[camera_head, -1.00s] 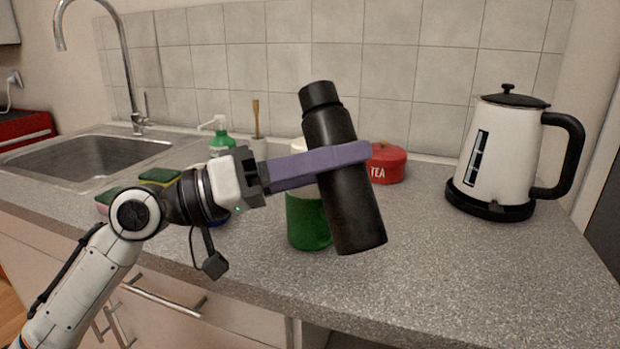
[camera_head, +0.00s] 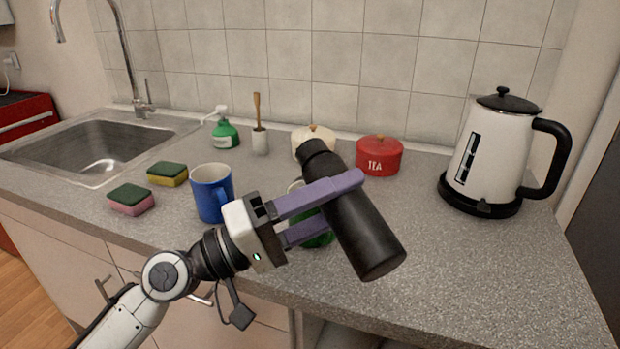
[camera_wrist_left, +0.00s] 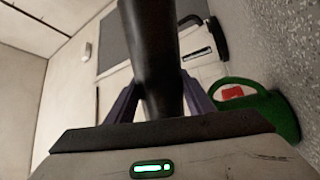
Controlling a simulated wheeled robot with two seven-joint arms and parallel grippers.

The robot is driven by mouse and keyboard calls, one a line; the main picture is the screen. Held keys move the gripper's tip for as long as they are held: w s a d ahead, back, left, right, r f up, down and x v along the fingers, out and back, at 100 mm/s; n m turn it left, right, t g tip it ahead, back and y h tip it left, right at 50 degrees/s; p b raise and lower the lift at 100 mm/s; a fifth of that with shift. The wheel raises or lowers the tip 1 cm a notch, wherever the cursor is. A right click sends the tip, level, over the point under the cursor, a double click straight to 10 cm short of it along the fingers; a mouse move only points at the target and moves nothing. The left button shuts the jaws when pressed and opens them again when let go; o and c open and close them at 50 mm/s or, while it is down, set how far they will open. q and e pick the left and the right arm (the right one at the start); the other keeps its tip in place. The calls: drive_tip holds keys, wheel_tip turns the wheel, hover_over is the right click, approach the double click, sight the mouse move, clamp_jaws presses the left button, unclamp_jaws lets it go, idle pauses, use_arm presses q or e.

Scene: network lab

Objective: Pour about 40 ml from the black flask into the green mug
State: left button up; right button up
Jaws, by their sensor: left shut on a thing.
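The black flask (camera_head: 358,222) is held by my left gripper (camera_head: 335,198), whose purple fingers are shut around its middle. The flask leans, its narrower top end toward the upper left and its base toward the lower right. It also shows in the left wrist view (camera_wrist_left: 152,50) between the fingers. The green mug (camera_head: 318,238) stands on the counter behind the gripper and flask, mostly hidden by them. In the left wrist view the green mug (camera_wrist_left: 285,120) shows at the right, apart from the flask. Whether the flask has a cap, I cannot tell. My right gripper is not in view.
A blue mug (camera_head: 211,192) stands left of the gripper. Two sponges (camera_head: 131,199) lie near the sink (camera_head: 75,156). A soap bottle (camera_head: 224,132), a cream pot (camera_head: 312,138), a red TEA pot (camera_head: 379,156) and a kettle (camera_head: 492,150) stand behind. The right front counter is clear.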

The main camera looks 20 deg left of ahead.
sight(371, 247)
use_arm(q)
drive_tip(key=shift+r, duration=0.15)
drive_tip(key=shift+s+n+t+p, duration=0.1)
drive_tip(key=shift+n+t+p, duration=0.3)
drive_tip(key=shift+n, duration=0.3)
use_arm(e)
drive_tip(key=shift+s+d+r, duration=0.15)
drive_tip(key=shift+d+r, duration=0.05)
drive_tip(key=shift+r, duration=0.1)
use_arm(q)
drive_tip(key=shift+d+n+y+p, duration=0.1)
drive_tip(key=shift+n+y+p, duration=0.2)
drive_tip(key=shift+n+p, duration=0.1)
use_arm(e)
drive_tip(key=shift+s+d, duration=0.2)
use_arm(q)
drive_tip(key=shift+n, duration=0.3)
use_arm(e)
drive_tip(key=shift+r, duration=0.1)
use_arm(q)
drive_tip(key=shift+s+d, duration=0.1)
drive_tip(key=shift+s, duration=0.05)
drive_tip(key=shift+s+d, duration=0.3)
drive_tip(key=shift+s, duration=0.05)
drive_tip(key=shift+s+d, duration=0.15)
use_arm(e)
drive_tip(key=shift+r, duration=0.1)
